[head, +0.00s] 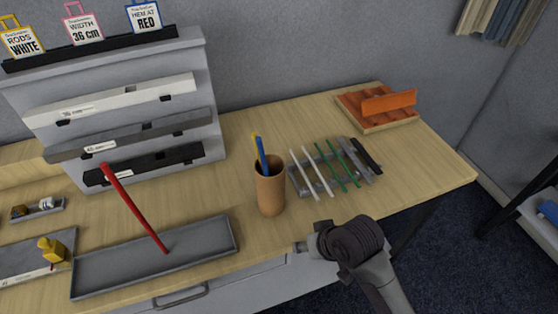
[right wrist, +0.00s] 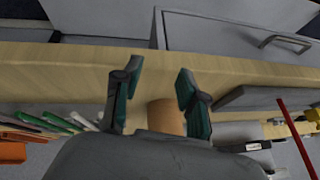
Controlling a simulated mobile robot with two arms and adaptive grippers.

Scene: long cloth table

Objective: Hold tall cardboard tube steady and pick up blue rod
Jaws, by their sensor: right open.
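The tall cardboard tube (head: 270,193) stands upright on the table, right of the grey tray. A blue rod (head: 263,157) leans in it and sticks out of its top. A yellow piece (head: 255,140) shows beside the blue rod. My right gripper (head: 300,246) is at the table's front edge, right of and nearer than the tube. In the right wrist view my right gripper (right wrist: 158,72) is open and empty, and the tube (right wrist: 165,117) shows between its fingers, partly hidden by the gripper body. It looks apart from the tube. My left gripper is not in view.
A grey tray (head: 100,273) with a slanting red rod (head: 135,208) lies to the left. A rack with white and green rods (head: 312,172) stands close right of the tube. An orange sorter (head: 385,103) is at the back right. A shelf unit (head: 130,73) stands behind left.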

